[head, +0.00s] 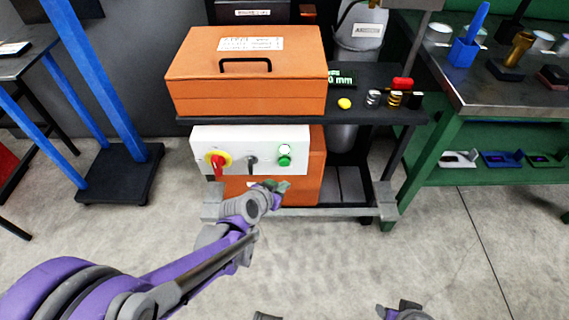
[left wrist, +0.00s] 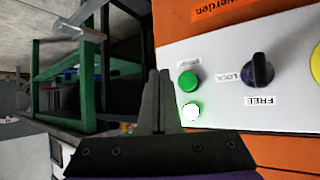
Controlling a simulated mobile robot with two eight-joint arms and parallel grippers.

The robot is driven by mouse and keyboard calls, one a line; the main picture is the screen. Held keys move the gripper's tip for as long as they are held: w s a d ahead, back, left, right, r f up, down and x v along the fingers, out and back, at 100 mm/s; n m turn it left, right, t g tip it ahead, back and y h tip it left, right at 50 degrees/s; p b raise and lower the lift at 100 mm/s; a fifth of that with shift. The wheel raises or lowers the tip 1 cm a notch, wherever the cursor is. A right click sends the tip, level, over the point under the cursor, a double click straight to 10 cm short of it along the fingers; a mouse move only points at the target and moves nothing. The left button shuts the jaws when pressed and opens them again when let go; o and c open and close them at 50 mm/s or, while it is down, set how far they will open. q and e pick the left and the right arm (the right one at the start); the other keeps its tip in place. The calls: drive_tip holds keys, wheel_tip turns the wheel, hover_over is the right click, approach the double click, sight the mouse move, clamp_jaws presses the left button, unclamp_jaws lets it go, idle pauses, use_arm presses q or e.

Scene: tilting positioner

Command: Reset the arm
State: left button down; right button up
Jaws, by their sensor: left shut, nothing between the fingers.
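The white control panel (head: 235,138) is on the front of the orange cabinet (head: 311,185). It carries a red-and-yellow switch (head: 218,162), a black selector knob (head: 252,161) and a green button (head: 285,149) with a bright lamp beside it. In the left wrist view the knob (left wrist: 258,70) sits between LOCK and FREE labels; its setting is unclear. The green button (left wrist: 188,82) and glowing lamp (left wrist: 191,112) are just right of my fingers there. My left gripper (head: 276,186) is shut and empty, just below the panel's right part. Contact with the panel cannot be told.
An orange lidded box (head: 245,85) sits on the dark bench top above the panel, with a yellow button (head: 344,103) and small parts to its right. A grey rail crosses below the cabinet. A green workbench (head: 440,150) stands right, a blue post (head: 95,75) left. The foreground floor is open.

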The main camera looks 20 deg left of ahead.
idle(0.4)
use_arm(q)
drive_tip(key=s+a+r+n+g+y, duration=0.1)
drive_tip(key=s+a+g, duration=0.15)
drive_tip(key=s, duration=1.05)
drive_tip(key=s+a+n+g+y, duration=0.15)
drive_tip(key=s+g, duration=0.25)
drive_tip(key=s, duration=1)
wheel_tip(320, 180, up, 25)
drive_tip(key=w+d+t+p, duration=0.1)
drive_tip(key=w+p, duration=0.1)
drive_tip(key=p, duration=1.9)
drive_tip(key=shift+w+f+p, duration=0.15)
drive_tip(key=shift+p, duration=0.15)
use_arm(e)
wheel_tip(320, 180, up, 25)
drive_tip(key=w+t, duration=0.1)
drive_tip(key=shift+w+f, duration=0.15)
drive_tip(key=shift+w, duration=0.05)
use_arm(q)
drive_tip(key=shift+t, duration=0.25)
use_arm(e)
drive_tip(key=shift+s, duration=0.15)
use_arm(q)
drive_tip(key=shift+s, duration=0.2)
